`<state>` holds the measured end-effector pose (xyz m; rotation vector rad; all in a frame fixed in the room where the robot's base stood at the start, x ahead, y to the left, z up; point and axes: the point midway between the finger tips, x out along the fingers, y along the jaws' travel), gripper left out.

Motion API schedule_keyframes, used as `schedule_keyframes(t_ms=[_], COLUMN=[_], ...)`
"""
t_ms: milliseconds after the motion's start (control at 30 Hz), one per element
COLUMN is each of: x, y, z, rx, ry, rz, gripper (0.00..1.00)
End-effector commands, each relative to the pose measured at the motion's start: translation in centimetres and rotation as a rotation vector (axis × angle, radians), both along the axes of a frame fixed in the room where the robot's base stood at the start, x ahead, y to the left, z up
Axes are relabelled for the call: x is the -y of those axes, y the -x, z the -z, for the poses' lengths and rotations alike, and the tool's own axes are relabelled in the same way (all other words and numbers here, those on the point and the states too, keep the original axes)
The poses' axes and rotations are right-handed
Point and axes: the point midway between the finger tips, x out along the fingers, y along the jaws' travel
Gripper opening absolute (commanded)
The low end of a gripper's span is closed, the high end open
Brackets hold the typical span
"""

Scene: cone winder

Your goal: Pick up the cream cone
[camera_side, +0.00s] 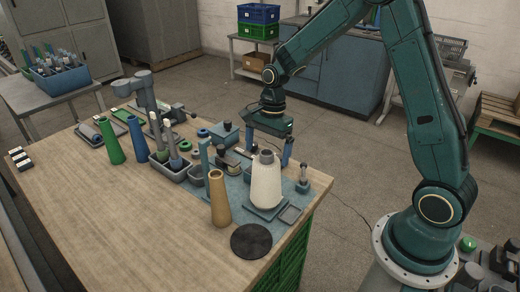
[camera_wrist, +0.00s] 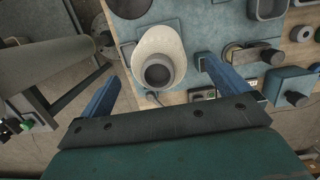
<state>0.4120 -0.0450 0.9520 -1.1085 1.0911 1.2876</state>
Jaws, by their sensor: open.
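The cream cone (camera_side: 265,188) stands upright on a grey square base at the right part of the bench, on a blue-grey plate. Its narrow dark-grey top points up. In the wrist view the cream cone (camera_wrist: 161,40) shows from above, in the gap between my two blue fingers. My gripper (camera_side: 267,155) is open and empty, pointing down close by the cone's top. In the wrist view my gripper (camera_wrist: 160,72) has one finger on each side of the cone, with visible gaps. I cannot tell the exact height of the fingertips against the cone.
A tan cone (camera_side: 219,200) stands just left of the cream cone, and a dark round disc (camera_side: 251,241) lies in front. Machine parts crowd the plate behind. A blue cone (camera_side: 138,141) and a green cone (camera_side: 110,142) stand further left. The bench's front left is clear.

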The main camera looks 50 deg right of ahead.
Motion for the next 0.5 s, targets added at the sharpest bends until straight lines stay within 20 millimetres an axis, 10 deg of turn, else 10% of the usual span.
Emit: schedule_keyframes(t_ms=[500], x=[-0.5], y=[0.3], z=[3.5], rx=[-0.004], ry=[0.0], rz=[-0.001], gripper=[1.0])
